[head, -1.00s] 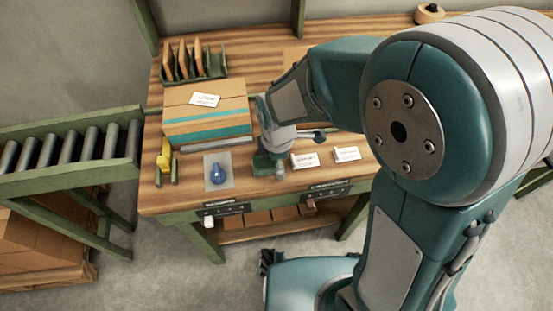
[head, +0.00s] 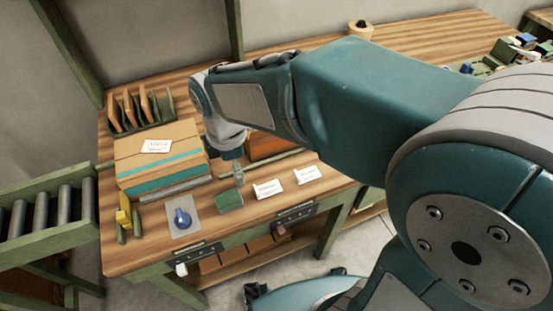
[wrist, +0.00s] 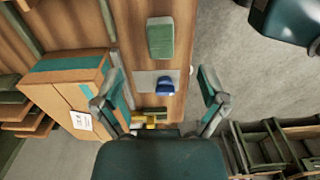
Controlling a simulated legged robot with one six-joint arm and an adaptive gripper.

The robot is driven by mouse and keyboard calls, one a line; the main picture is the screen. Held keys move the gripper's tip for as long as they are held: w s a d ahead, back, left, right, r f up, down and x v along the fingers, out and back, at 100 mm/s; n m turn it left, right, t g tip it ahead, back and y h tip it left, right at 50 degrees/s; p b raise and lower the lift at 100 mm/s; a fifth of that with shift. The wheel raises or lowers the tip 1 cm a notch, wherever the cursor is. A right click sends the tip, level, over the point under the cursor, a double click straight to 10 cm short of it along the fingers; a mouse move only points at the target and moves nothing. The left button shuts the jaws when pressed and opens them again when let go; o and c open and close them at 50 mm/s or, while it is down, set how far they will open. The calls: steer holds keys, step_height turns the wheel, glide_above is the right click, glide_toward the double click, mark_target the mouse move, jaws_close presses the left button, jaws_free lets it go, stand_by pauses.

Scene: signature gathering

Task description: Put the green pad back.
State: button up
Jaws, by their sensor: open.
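The green pad (head: 229,201) is a small block lying on the wooden workbench near its front edge. In the wrist view the pad (wrist: 160,38) lies on the bench beyond the fingers, with nothing holding it. My gripper (head: 238,176) points down just above and behind the pad in the head view. Its two fingers are spread wide and empty in the wrist view (wrist: 158,82). A blue-handled stamp (head: 183,217) stands on a grey sheet (head: 190,230) to the left of the pad. The stamp also shows between the fingers in the wrist view (wrist: 165,86).
A taped cardboard parcel (head: 155,150) stands behind the stamp. A yellow item (head: 124,217) is at the left edge. A rack of brown envelopes (head: 140,110) stands behind. A roller conveyor (head: 45,215) adjoins the bench.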

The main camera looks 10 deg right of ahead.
steer(key=s+d+r+m+t, duration=0.2)
steer(key=s+d+r+m, duration=0.2)
steer(key=d+m, duration=0.4)
steer(key=s+d+r+m+t, duration=0.3)
steer(key=d+m, duration=0.6)
steer(key=m, duration=0.3)
steer(key=shift+s+d+r+m+t, duration=0.15)
steer(key=shift+s+r+m+t, duration=0.25)
steer(key=shift+s, duration=0.75)
steer(key=shift+d, duration=0.1)
